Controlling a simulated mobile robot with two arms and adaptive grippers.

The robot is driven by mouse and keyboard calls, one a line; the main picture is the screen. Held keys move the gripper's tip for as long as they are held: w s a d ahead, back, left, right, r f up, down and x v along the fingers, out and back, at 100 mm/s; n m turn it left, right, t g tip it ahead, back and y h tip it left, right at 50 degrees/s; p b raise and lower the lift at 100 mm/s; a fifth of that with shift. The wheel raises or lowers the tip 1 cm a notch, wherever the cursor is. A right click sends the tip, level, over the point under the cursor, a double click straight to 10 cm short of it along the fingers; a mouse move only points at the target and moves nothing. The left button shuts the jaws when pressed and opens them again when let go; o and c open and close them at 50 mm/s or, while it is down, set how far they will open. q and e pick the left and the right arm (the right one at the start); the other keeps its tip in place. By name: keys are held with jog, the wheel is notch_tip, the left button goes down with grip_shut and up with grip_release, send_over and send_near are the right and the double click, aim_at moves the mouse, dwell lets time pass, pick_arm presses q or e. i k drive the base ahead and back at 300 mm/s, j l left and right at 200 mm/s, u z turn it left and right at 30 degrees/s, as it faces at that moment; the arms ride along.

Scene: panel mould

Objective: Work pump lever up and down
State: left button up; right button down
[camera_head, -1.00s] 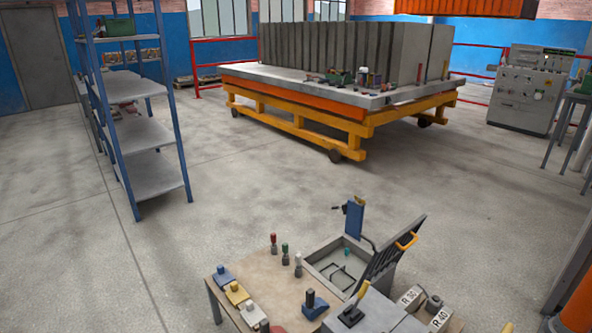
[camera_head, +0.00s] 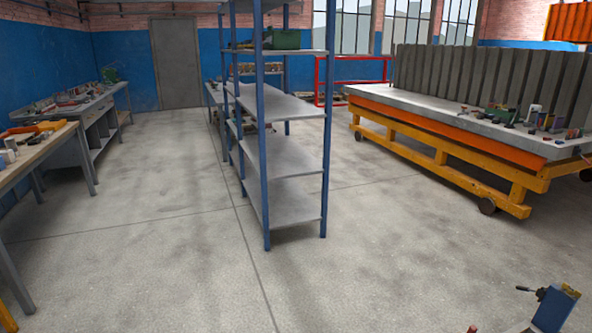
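I cannot make out a pump or a pump lever for certain in the head view. A blue upright piece (camera_head: 552,309) with a small dark knob on its left and something yellow at its top right shows at the bottom right. The picture's lower edge cuts it off, and what it stands on is hidden. Neither of my grippers is in view.
A blue-framed grey shelf unit (camera_head: 290,161) stands in the middle. A yellow wheeled platform (camera_head: 446,157) carrying grey panels (camera_head: 490,76) is at right. Workbenches line the left, including a cluttered grey one (camera_head: 66,113). The concrete floor (camera_head: 150,270) between is largely clear.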

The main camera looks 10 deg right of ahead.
aim_at(519, 287)
jog(key=i+j, duration=0.15)
jog(key=i, duration=0.55)
jog(key=i+j, duration=0.15)
jog(key=i, duration=0.55)
jog(key=i+j, duration=0.15)
jog(key=i, duration=0.55)
jog(key=i+l+z, duration=0.15)
jog(key=i+z, duration=0.7)
jog(key=z, duration=0.15)
jog(key=i+j+z, duration=0.15)
jog(key=i+z, duration=0.35)
jog(key=i+j+z, duration=0.3)
jog(key=z, duration=0.2)
jog(key=i+z, duration=0.3)
jog(key=z, duration=0.15)
jog(key=i+z, duration=0.3)
jog(key=z, duration=0.2)
jog(key=i+j+z, duration=0.25)
jog(key=z, duration=0.2)
jog(key=i+j+z, duration=0.25)
jog(key=z, duration=0.2)
jog(key=i+j+z, duration=0.2)
jog(key=j+z, duration=0.3)
jog(key=l, duration=0.1)
